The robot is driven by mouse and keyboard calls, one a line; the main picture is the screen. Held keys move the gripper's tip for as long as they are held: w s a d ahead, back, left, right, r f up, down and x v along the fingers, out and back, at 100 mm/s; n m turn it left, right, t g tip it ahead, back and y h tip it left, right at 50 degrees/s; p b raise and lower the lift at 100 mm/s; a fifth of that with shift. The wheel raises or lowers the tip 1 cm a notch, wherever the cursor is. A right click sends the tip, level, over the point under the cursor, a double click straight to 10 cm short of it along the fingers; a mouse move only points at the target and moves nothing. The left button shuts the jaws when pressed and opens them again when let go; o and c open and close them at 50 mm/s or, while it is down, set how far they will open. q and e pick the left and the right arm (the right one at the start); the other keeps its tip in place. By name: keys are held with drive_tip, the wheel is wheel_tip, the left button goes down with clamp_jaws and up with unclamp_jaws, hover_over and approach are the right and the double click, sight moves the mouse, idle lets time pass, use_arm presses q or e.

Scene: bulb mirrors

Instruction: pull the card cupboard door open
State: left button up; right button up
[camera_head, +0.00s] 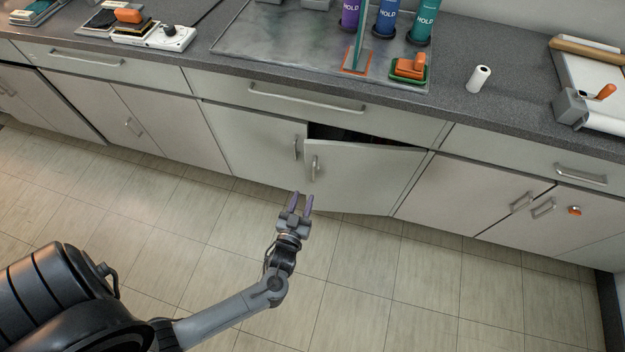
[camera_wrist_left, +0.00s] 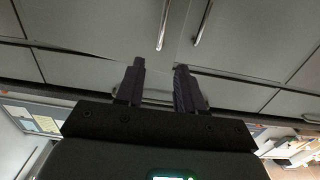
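The cupboard door (camera_head: 365,180) under the counter is pale grey and stands partly open in the head view, with a dark gap along its top. Its upright metal handle (camera_head: 315,168) is near its left edge. The neighbouring door (camera_head: 250,145) on the left is shut, with its own handle (camera_head: 296,148). My left gripper (camera_head: 302,198) is open and empty, just in front of and below the handles, apart from them. In the left wrist view, the spread fingers (camera_wrist_left: 160,70) have nothing between them, and two bar handles show beyond them. My right gripper is not in view.
A closed drawer (camera_head: 320,108) with a long handle is above the doors. The counter carries labelled bottles (camera_head: 387,18), an orange-handled item (camera_head: 410,67) and a white roll (camera_head: 479,78). The tiled floor (camera_head: 350,270) before the cupboard is clear.

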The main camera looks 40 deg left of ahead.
use_arm(q)
drive_tip(key=b+x, duration=0.4)
drive_tip(key=x, duration=0.7)
drive_tip(key=shift+f, duration=0.25)
clamp_jaws()
